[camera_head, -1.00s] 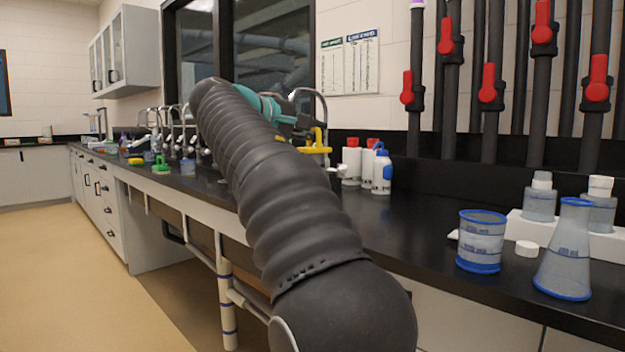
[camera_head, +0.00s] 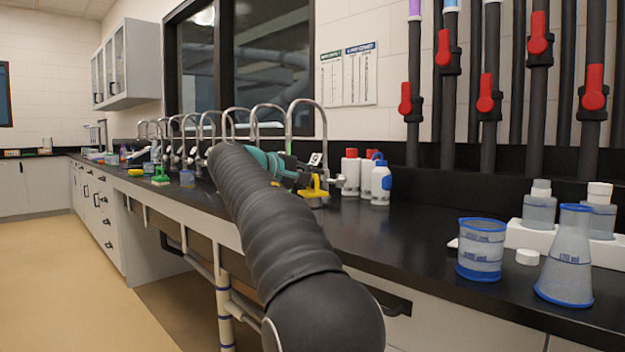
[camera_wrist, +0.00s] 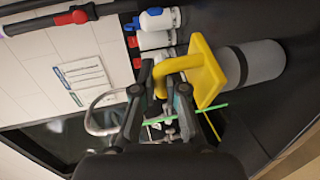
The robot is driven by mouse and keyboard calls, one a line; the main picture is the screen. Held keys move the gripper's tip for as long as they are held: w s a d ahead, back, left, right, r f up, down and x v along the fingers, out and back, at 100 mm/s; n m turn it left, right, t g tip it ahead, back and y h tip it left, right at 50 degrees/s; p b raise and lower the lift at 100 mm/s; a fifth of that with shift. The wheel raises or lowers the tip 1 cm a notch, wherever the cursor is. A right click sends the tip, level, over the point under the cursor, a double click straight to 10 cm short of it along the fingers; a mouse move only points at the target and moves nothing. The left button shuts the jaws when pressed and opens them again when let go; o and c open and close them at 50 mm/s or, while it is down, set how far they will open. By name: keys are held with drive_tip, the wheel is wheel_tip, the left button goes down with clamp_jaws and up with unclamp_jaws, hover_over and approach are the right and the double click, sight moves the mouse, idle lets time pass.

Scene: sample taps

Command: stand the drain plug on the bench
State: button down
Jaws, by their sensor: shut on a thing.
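The drain plug has a yellow loop handle, a square yellow plate and a grey cylinder body. In the wrist view the drain plug (camera_wrist: 208,72) has its handle between my fingers, and its grey body points toward the black bench (camera_wrist: 285,20). My gripper (camera_wrist: 170,85) is shut on the yellow handle. In the head view my gripper (camera_head: 300,178) is partly behind my arm, and the yellow part of the drain plug (camera_head: 315,192) shows low over the bench (camera_head: 400,225), near the bottles. I cannot tell whether the plug's lower end touches the bench.
White bottles with red and blue caps (camera_head: 381,180) stand just right of the plug. A row of curved taps (camera_head: 305,103) is behind it. A blue-rimmed beaker (camera_head: 481,250) and a flask (camera_head: 566,260) stand at the right. The bench between is clear.

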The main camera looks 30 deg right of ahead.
drive_tip(key=c, duration=1.2)
unclamp_jaws()
drive_tip(key=shift+c, duration=0.2)
drive_tip(key=shift+a+r, duration=0.1)
drive_tip(key=v, duration=1.2)
